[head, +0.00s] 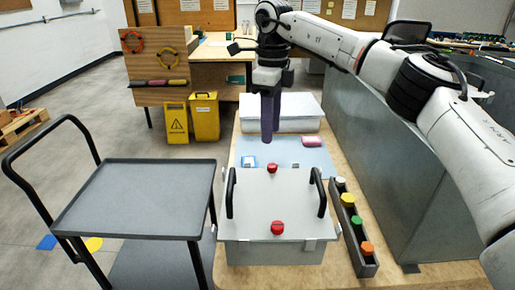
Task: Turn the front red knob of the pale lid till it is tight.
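The pale lid (255,205) lies on a grey box on the workbench, with a black handle on its left and another on its right. The front red knob (277,227) sits near the lid's front edge. A second red knob (272,168) sits near its back edge. My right gripper (270,137) points down, raised beyond the front knob and appearing just above the back knob in the picture. Its two purple fingers overlap from this angle, so I cannot see the gap between them. Nothing shows in it. My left gripper is not in view.
A dark rack (362,255) with several coloured caps stands right of the box. Behind are a light blue mat (285,150) with a pink item (312,141), and a white case (300,104). A grey metal wall (385,150) rises at right; a cart (135,200) stands left.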

